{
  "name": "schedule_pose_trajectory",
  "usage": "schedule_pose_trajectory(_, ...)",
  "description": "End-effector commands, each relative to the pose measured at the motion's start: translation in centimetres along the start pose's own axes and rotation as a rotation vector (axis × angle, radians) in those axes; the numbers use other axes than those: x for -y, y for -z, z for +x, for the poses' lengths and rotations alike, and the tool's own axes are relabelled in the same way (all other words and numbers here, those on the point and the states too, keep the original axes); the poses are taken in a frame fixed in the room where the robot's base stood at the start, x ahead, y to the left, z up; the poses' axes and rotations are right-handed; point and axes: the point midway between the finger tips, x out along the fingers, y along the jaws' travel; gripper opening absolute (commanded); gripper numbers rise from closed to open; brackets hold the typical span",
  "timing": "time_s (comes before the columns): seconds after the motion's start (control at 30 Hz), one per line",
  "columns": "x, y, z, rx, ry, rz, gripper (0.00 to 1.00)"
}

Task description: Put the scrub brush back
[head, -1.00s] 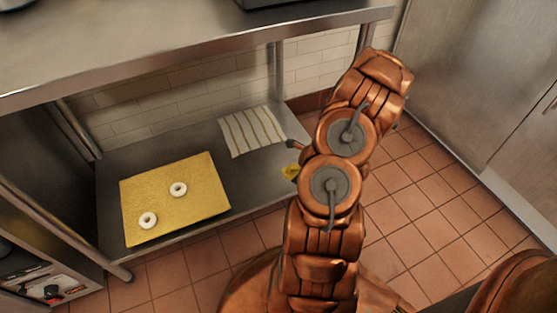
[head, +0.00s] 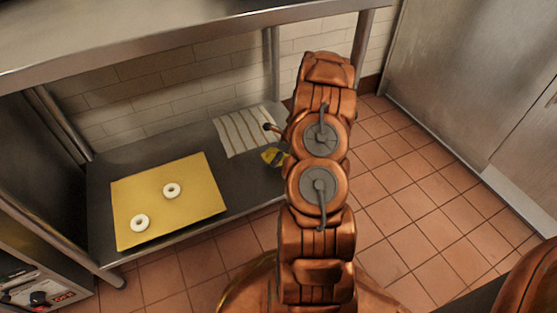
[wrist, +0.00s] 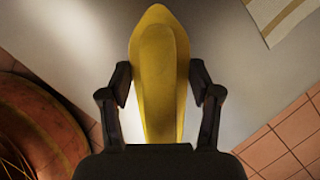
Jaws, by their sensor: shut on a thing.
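The yellow scrub brush (wrist: 160,85) is between the two dark fingers of my gripper (wrist: 161,78) in the wrist view, its long body pointing away from the palm. My gripper is shut on it. Grey shelf surface shows behind the brush. In the head view a small yellow part of the brush (head: 271,156) shows left of my arm, over the right end of the lower shelf (head: 245,185). My arm hides the rest of the brush and most of the gripper there. I cannot tell the gap between brush and shelf.
A striped cloth (head: 244,131) lies on the shelf behind the brush; its corner shows in the wrist view (wrist: 283,12). A gold board (head: 195,205) with two white rings (head: 172,190) lies to the left. A metal counter (head: 180,35) overhangs the shelf, with a leg (head: 361,50) behind my arm.

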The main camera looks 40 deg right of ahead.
Motion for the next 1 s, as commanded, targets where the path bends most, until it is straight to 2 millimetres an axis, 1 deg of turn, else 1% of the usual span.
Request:
schedule_pose_trajectory(0.03,-0.02,0.40,0.98,0.000,-0.001,0.001,0.25)
schedule_pose_trajectory(0.07,-0.01,0.47,1.15,0.000,0.000,0.001,0.25)
schedule_pose_trajectory(0.47,-0.06,0.49,1.30,0.000,-0.001,-0.001,0.25)
schedule_pose_trajectory(0.5,-0.04,0.52,1.32,0.000,-0.001,-0.001,0.67)
schedule_pose_trajectory(0.7,-0.04,0.53,1.32,0.000,-0.001,-0.001,0.88)
schedule_pose_trajectory(1.0,-0.03,0.56,1.30,0.000,0.000,0.000,0.88)
